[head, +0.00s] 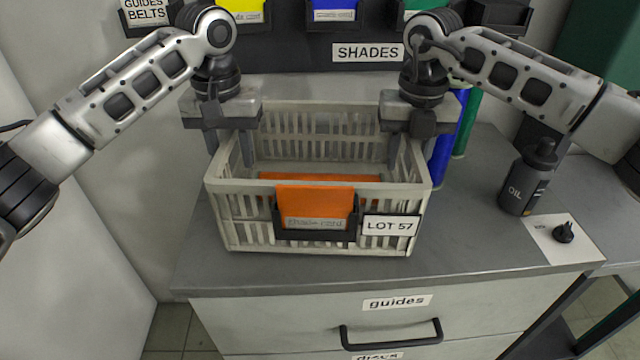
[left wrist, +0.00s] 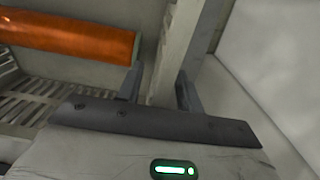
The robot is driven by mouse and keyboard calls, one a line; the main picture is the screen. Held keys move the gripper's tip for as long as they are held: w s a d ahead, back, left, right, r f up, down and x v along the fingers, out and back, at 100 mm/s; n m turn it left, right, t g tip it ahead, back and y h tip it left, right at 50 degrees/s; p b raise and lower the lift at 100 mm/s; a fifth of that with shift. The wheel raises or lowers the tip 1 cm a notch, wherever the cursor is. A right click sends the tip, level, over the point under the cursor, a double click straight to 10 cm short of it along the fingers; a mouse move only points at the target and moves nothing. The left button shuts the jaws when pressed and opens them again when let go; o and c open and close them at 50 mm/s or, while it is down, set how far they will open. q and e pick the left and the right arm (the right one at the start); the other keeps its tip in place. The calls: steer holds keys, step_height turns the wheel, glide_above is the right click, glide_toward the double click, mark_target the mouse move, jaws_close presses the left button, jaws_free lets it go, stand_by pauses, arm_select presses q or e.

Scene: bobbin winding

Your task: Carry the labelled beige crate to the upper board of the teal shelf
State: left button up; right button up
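The beige slatted crate (head: 240,235) stands upright on the grey cabinet top, with a "LOT 57" label (head: 390,226) on its front. An orange card (head: 314,203) sits in a black holder on that front. An orange cylinder (left wrist: 70,35) lies inside. My left gripper (head: 231,150) is lowered at the crate's left wall, its fingers apart on either side of the wall; the left wrist view shows the wall (left wrist: 168,75) between them, seemingly with a small gap. My right gripper (head: 404,152) is at the right wall; its outer finger and grip are unclear.
A dark oil bottle (head: 526,180) and a white card (head: 562,243) with a small black part stand to the right. Blue and green rolls (head: 447,140) stand behind the crate's right side. A teal-green panel (head: 602,45) shows at upper right; whether it is the shelf is unclear.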

mark_target(227, 137)
arm_select(q)
steer(key=shift+f, duration=0.35)
arm_select(e)
steer(key=shift+f, duration=0.35)
arm_select(q)
steer(key=shift+c, duration=0.3)
arm_select(e)
steer(key=shift+c, duration=0.3)
arm_select(q)
jaws_close()
arm_select(e)
jaws_close()
arm_select(q)
steer(key=shift+r, duration=0.15)
arm_select(e)
steer(key=shift+r, duration=0.15)
